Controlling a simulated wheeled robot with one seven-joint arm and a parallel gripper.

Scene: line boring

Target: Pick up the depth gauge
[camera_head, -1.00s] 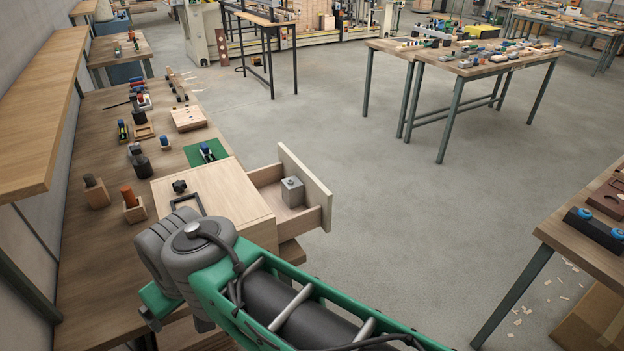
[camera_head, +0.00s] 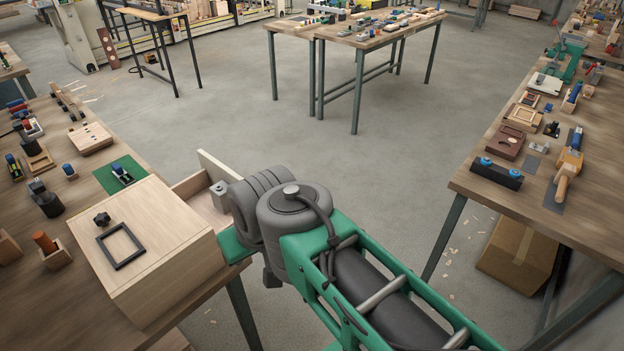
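I cannot tell for sure which object is the depth gauge. A small grey block with a knob on top (camera_head: 219,193) is in the open drawer (camera_head: 208,190) of a wooden cabinet, partly hidden by my arm. A small blue and dark tool (camera_head: 122,174) lies on a green mat (camera_head: 132,180) on the left bench. My gripper is not in view; only my green and grey arm links show, in front of the drawer.
The wooden cabinet (camera_head: 150,250) on the left bench (camera_head: 80,130) carries a black square frame (camera_head: 121,246) and a black knob (camera_head: 102,219). The right bench (camera_head: 480,165) holds several tools, with a cardboard box (camera_head: 517,250) below. The middle floor (camera_head: 330,155) is clear.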

